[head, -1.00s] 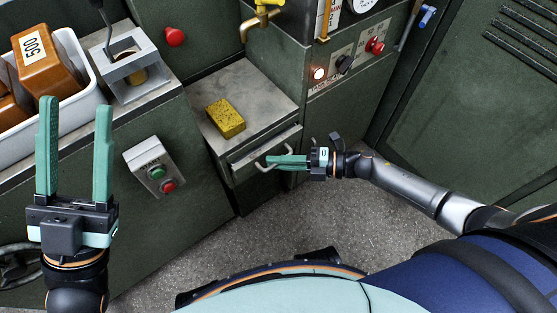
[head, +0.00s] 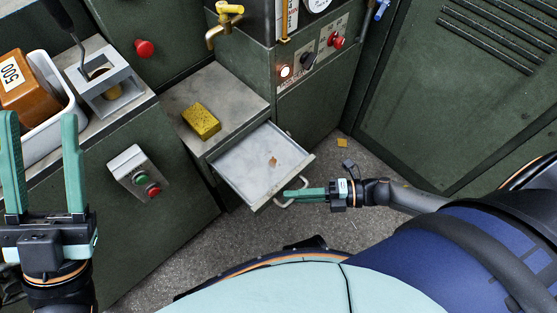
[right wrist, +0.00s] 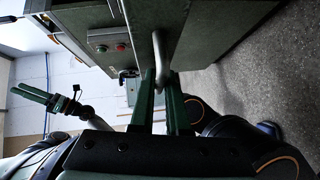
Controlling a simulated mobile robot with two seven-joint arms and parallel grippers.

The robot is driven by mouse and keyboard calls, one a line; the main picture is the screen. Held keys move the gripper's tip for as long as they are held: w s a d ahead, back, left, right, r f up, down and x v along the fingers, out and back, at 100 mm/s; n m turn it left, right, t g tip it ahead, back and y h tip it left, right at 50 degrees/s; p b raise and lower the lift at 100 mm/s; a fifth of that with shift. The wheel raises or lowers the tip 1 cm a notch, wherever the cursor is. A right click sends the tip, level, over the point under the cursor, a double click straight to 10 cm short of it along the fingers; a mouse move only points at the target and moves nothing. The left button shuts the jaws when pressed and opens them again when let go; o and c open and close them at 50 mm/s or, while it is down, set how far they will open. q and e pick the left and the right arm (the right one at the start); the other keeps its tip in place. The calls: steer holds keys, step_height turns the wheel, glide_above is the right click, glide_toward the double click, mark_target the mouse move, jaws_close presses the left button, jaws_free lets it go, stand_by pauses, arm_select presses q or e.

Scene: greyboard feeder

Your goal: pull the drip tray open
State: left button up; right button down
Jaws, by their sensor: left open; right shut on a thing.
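The drip tray (head: 250,165) is a shallow pale metal drawer, pulled well out from the green cabinet below the grey shelf. A small brownish patch lies on its floor. Its bar handle (head: 293,192) is at the front; it also shows in the right wrist view (right wrist: 161,52). My right gripper (head: 290,194) is shut on the handle. In the right wrist view its fingers (right wrist: 163,78) are on either side of the handle bar. My left gripper (head: 40,135) is open and empty at the left, far from the tray.
A yellow sponge (head: 201,121) lies on the shelf above the tray. A brass tap (head: 222,25) is over the shelf. A button box (head: 136,172) is on the cabinet front. A white bin (head: 50,125) holds an orange block. A small yellow piece (head: 342,142) lies on the floor.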

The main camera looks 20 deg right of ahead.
arm_select(q)
steer(key=shift+r, duration=0.4)
arm_select(e)
steer(key=s, duration=0.1)
steer(key=s+d, duration=0.1)
steer(key=s, duration=0.1)
steer(key=shift+s+d, duration=0.1)
steer(key=shift+d, duration=0.05)
steer(key=c, duration=1.2)
jaws_free()
arm_select(q)
steer(key=shift+p, duration=0.3)
steer(key=shift+w+a+f+n+y+p, duration=0.1)
steer(key=shift+w+f+n+y+p, duration=0.25)
steer(key=shift+y, duration=0.25)
steer(key=shift+w+a+f+n+y+p, duration=0.15)
steer(key=shift+w+f+n+y, duration=0.1)
steer(key=shift+w+n+y, duration=0.3)
arm_select(e)
steer(key=v, duration=1.2)
steer(key=shift+s+d, duration=0.2)
arm_select(q)
steer(key=shift+s+d+r+m, duration=0.1)
steer(key=shift+s+r+m, duration=0.1)
steer(key=shift+m, duration=0.1)
